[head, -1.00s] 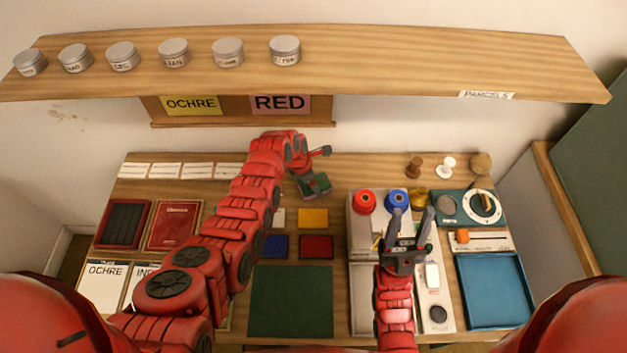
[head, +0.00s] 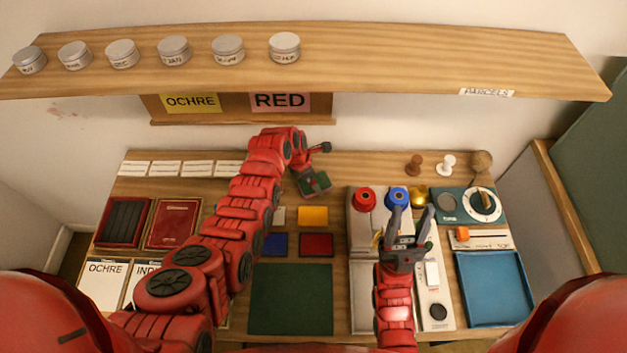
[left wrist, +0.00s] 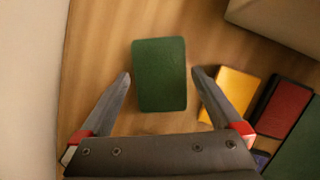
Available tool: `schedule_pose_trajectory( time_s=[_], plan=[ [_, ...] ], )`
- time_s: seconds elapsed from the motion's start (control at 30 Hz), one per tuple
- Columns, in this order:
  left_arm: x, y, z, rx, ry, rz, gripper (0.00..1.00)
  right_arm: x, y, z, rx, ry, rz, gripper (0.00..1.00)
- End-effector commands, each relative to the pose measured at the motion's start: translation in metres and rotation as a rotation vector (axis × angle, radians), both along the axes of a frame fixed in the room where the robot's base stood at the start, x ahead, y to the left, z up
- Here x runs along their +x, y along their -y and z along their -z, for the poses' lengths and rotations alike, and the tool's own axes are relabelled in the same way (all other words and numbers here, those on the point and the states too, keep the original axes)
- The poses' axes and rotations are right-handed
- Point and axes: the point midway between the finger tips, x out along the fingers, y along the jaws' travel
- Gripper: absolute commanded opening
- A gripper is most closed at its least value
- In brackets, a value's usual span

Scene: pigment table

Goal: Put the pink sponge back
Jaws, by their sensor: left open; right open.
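A dark green block (left wrist: 160,75) lies between the fingers of my left gripper (left wrist: 161,76) in the left wrist view. The fingers stand apart, with a gap on each side of the block. In the head view the left arm reaches over the back middle of the table, and a green patch (head: 318,184) shows at its end. My right gripper (head: 414,210) is open and empty above the grey panel at right.
Yellow (head: 313,215), red (head: 316,245) and blue (head: 275,245) pads lie before the left gripper, with a green mat (head: 290,300) nearer. A blue tray (head: 490,290) is at right. A shelf (head: 400,65) with several tins overhangs the back.

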Motion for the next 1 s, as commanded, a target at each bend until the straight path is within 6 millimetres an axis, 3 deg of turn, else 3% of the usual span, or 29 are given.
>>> schedule_pose_trajectory(
  time_s=[0.27, 0.73, 1.0],
  plan=[
    [-0.003, -0.008, -0.026, -0.001, 0.005, -0.002, 1.00, 0.000, 0.000, 0.008, 0.000, 0.000, 0.000, 0.50],
    [-0.011, -0.029, -0.095, 0.001, 0.001, -0.002, 1.00, 0.000, 0.000, 0.030, 0.000, 0.000, 0.000, 0.50],
    [-0.015, -0.032, -0.108, 0.001, -0.004, 0.000, 1.00, 0.000, 0.000, 0.031, 0.000, 0.000, 0.000, 0.50]
  ],
)
